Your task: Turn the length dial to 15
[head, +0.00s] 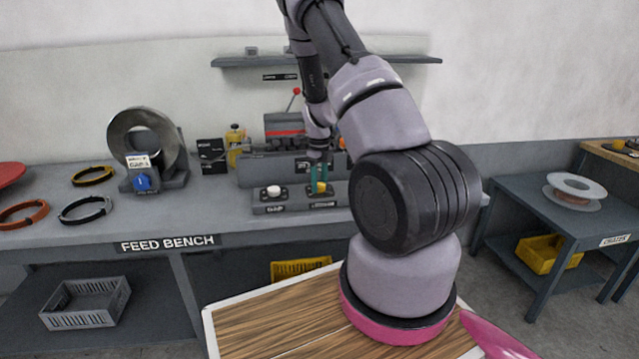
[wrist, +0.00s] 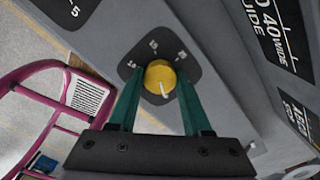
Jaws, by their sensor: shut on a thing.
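The length dial is a round yellow knob (wrist: 159,74) on a dark plate with small printed numbers around its far side. The middle number looks like 15, but the print is small and blurred. A white mark on the knob lies on the side nearer my gripper, away from the numbers. My gripper (wrist: 160,82) has its teal fingers on both sides of the knob, shut on it. In the head view, my gripper (head: 319,174) comes down from above onto the yellow dial (head: 321,187), at the right of a low grey control box (head: 297,207).
A white knob (head: 274,190) sits left of the dial on the same box. A grey upright housing (head: 255,170) stands close behind. A coil stand with a blue knob (head: 142,183) and several rings lie further left on the bench (head: 215,208).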

